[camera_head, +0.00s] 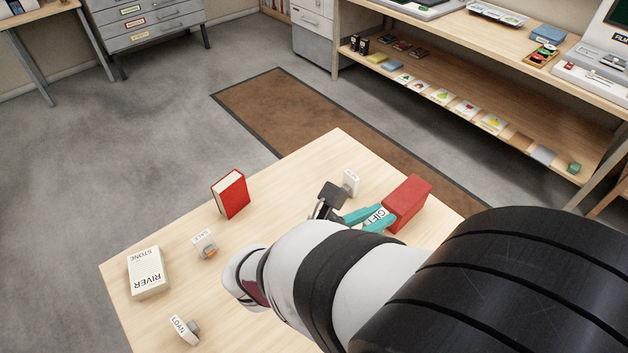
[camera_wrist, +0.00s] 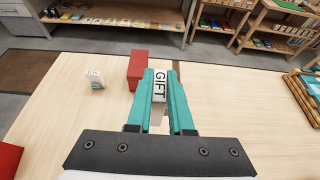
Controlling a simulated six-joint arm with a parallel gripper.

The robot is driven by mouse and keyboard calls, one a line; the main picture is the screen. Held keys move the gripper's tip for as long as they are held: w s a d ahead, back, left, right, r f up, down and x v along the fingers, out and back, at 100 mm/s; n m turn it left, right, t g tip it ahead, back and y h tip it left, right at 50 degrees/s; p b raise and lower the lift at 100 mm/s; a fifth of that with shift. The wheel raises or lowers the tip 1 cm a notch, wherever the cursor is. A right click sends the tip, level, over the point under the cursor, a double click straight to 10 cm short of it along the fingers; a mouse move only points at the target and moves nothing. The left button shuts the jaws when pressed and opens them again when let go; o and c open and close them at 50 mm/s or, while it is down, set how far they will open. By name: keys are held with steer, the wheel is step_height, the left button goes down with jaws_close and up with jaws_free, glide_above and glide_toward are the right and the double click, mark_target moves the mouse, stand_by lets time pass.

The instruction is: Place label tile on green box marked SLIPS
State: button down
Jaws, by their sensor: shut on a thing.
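My gripper (camera_head: 372,217) has teal fingers shut on a white label tile reading GIFT (camera_wrist: 160,85). In the head view the tile's lettering (camera_head: 379,215) shows between the fingers. The tile is over the wooden table, beside a red box (camera_head: 407,203); the red box is just left of the fingers in the wrist view (camera_wrist: 138,68). Whether they touch is unclear. I see no box that I can read as SLIPS. A small green block (camera_head: 574,168) on the far lower shelf shows no readable mark.
The table (camera_head: 290,180) also bears a standing red book (camera_head: 230,194), a white RIVER STONE book (camera_head: 148,272), a LOAN tile (camera_head: 183,328) and two other white tiles (camera_head: 203,240) (camera_head: 351,181). A wooden tray with teal items (camera_wrist: 303,95) is at the wrist view's right edge.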

steer(key=a+f, duration=0.3)
steer(key=a, duration=0.1)
steer(key=w+a+f, duration=0.1)
steer(key=a+f, duration=0.2)
steer(key=f, duration=0.1)
steer(key=a+f, duration=0.3)
steer(key=a, duration=0.1)
steer(key=shift+w+a+f, duration=0.15)
steer(key=shift+a+f, duration=0.05)
steer(key=shift+a, duration=0.1)
steer(key=shift+f, duration=0.35)
steer(key=shift+f, duration=0.15)
steer(key=c, duration=0.8)
jaws_free()
